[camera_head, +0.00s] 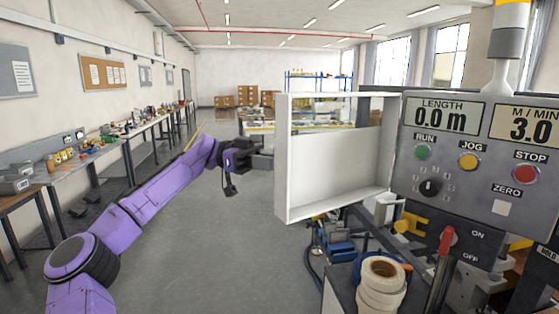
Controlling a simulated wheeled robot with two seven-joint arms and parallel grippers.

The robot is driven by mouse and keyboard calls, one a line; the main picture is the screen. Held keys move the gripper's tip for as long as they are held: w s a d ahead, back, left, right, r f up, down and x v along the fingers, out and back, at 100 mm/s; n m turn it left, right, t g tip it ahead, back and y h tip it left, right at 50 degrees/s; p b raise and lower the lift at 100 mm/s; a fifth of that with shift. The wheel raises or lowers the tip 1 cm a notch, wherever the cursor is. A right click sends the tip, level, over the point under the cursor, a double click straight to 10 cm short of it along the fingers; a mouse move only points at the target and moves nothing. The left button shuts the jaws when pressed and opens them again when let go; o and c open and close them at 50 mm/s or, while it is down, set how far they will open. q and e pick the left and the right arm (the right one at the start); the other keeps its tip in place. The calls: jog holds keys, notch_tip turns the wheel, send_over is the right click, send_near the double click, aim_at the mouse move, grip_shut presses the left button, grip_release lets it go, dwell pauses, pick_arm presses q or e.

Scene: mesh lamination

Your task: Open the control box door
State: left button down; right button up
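The control box (470,190) is a grey panel at the right, with LENGTH and M/MIN displays, RUN, JOG and STOP buttons and a dial. A shallow white rimmed door (345,160) stands swung out at its left side, with its hollow inner side towards me. My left gripper (262,160) is at the end of my purple arm, just left of the door's outer edge. Its dark body shows, but its fingers are too small and dark to tell whether they are apart. Contact with the door cannot be made out. My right gripper is not in view.
Tape rolls (381,285) stand below the door, beside a red-handled lever (446,240). A yellow part (410,224) and other machine parts lie under the panel. A long cluttered workbench (95,150) runs along the left wall. The grey floor (220,260) is clear.

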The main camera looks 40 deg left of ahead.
pick_arm(q)
jog(key=c, duration=1.1)
grip_release()
jog(key=shift+w+d, duration=0.1)
jog(key=shift+d, duration=0.05)
jog(key=shift+c, duration=0.2)
jog(key=shift+w+d, duration=0.15)
jog(key=shift+w, duration=0.05)
jog(key=shift+s+a, duration=0.2)
jog(key=shift+a, duration=0.15)
jog(key=b+v, duration=0.1)
jog(key=v, duration=0.8)
jog(key=shift+a, duration=0.45)
